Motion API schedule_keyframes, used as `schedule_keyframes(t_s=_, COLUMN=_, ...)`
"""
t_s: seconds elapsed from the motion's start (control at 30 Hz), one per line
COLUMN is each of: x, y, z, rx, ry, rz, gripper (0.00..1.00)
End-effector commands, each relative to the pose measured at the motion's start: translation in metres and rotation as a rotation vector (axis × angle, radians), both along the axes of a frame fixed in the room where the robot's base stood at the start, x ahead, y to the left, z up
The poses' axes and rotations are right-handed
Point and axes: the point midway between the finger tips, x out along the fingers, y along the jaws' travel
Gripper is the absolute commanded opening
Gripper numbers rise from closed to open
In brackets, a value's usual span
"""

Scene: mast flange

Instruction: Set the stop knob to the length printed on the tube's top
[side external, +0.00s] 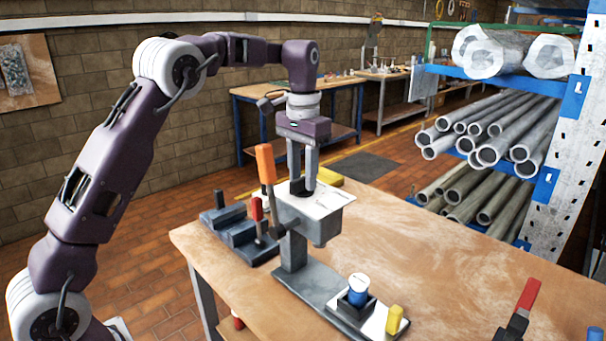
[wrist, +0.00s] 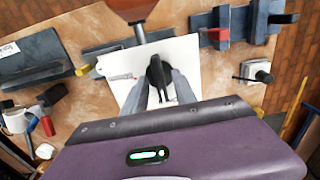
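The stop knob (wrist: 158,73) is black and sits on a white plate (wrist: 195,62) with faint markings. In the side view the plate (side external: 333,199) lies on top of a grey stand, beside an orange handle (side external: 265,163). My gripper (wrist: 160,78) points down, its two fingers on either side of the knob. It also shows in the side view (side external: 302,182). I cannot tell whether the fingers touch the knob. The tube (side external: 357,289) is blue with a white top and stands upright in a dark square holder. Print on its top is too small to read.
A yellow block (side external: 394,319) stands beside the tube. A dark rack with a red-handled lever (side external: 257,212) is left of the stand. A red-handled tool (side external: 526,296) is at the right. The wooden table (side external: 450,250) is mostly clear right of the stand. A pipe shelf stands behind.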

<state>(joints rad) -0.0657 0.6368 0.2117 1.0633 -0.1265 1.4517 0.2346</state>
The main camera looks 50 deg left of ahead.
Motion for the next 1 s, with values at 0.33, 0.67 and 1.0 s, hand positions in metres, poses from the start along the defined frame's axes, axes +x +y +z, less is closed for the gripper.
schedule_keyframes(t_s=0.33, x=0.000, y=0.000, z=0.004, rx=0.000, ry=-0.001, rz=-0.001, gripper=0.35)
schedule_keyframes(t_s=0.67, x=0.001, y=0.001, z=0.059, rx=0.001, ry=-0.003, rz=-0.001, gripper=0.35)
schedule_keyframes(t_s=1.0, x=0.000, y=0.000, z=0.070, rx=0.000, ry=0.001, rz=-0.001, gripper=0.35)
